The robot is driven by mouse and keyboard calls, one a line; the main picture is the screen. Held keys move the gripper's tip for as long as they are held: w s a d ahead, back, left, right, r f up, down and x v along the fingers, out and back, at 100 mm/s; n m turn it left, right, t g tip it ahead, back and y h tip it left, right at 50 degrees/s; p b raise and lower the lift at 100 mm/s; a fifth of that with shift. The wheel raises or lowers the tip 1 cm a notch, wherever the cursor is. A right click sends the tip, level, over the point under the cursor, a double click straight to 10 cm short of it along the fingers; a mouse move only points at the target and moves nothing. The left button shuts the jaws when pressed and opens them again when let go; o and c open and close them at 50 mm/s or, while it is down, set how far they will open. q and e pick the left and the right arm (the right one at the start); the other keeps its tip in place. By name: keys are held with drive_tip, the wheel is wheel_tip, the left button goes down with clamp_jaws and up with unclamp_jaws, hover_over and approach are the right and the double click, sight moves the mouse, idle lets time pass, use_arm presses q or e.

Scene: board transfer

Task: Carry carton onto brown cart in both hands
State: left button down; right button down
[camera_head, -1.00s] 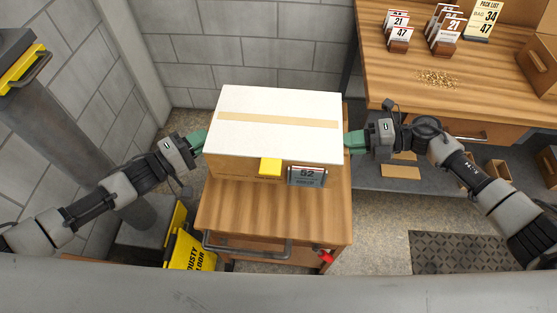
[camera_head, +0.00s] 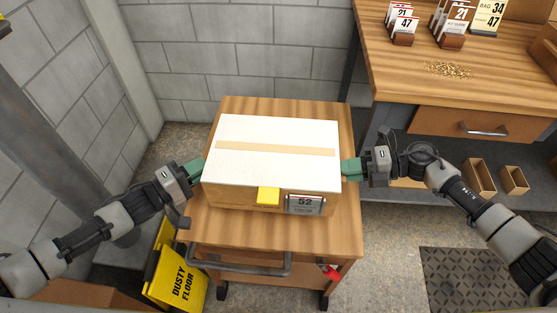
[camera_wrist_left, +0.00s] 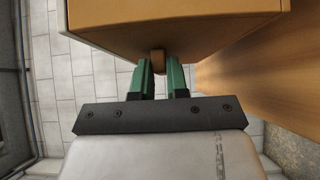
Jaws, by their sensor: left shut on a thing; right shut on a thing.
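The carton (camera_head: 278,135) has a white top with a tan tape strip, a yellow tab and a "52" label on its front. It is level over the brown cart (camera_head: 270,236), whose wooden top shows behind, in front and to the right. I cannot tell whether its base touches the cart. My left gripper (camera_head: 199,169) is shut on the carton's left side; the left wrist view shows its green fingers (camera_wrist_left: 159,80) around a small brown grip on the carton (camera_wrist_left: 180,25). My right gripper (camera_head: 347,170) is shut at the carton's right side, its hold partly hidden.
A wooden workbench (camera_head: 420,75) with numbered cards stands at the right. A yellow "dusty floor" sign (camera_head: 177,280) stands at the cart's front left. The cart's grey handle (camera_head: 240,265) runs along its front. A block wall is behind, and a dark mat (camera_head: 480,280) lies front right.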

drive_tip(key=shift+f, duration=0.1)
